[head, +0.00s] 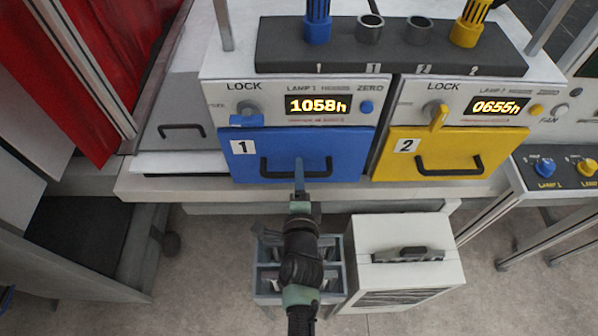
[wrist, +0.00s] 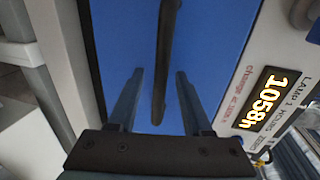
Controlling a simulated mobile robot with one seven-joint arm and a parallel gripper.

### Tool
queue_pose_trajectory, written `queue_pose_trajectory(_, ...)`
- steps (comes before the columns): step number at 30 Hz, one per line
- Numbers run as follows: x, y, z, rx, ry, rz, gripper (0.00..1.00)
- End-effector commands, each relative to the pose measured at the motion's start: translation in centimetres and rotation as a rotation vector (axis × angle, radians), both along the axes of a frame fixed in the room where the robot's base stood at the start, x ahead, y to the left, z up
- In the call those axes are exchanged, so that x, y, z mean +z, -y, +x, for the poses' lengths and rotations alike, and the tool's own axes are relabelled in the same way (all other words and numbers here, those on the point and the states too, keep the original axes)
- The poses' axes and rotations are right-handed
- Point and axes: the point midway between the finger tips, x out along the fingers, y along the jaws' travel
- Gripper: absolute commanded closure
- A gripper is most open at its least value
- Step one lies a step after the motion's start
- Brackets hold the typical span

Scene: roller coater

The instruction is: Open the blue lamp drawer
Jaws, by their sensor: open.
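The blue lamp drawer (head: 240,165) is marked 1 and has a black bar handle (head: 270,174). It looks shut, its front close to the white housing. In the wrist view the blue front (wrist: 135,30) fills the middle, and the dark handle (wrist: 166,60) runs between my fingers. My gripper (head: 299,168) is in front of the drawer at the handle. In the wrist view my gripper (wrist: 158,95) is open, with one finger on each side of the handle. I cannot tell if either finger touches it. A blue lock lever (head: 246,120) lies sideways above the drawer's left part.
A yellow drawer (head: 440,143) marked 2 is to the right, with its lock lever (head: 438,118) upright. A display (head: 318,106) reads 1058h. A grey divided bin (head: 266,285) and a white case (head: 405,235) stand on the floor below.

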Motion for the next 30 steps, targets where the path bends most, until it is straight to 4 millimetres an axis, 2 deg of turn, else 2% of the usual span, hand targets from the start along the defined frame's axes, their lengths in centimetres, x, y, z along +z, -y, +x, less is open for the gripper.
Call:
queue_pose_trajectory(11,-0.10,-0.03,0.53,0.001,0.000,0.000,0.50)
queue_pose_trajectory(14,-0.09,-0.04,0.53,0.001,0.000,0.000,0.65)
queue_pose_trajectory(20,-0.09,-0.04,0.52,0.001,0.000,0.000,1.00)
queue_pose_trajectory(30,-0.09,-0.04,0.51,0.001,0.000,0.000,1.00)
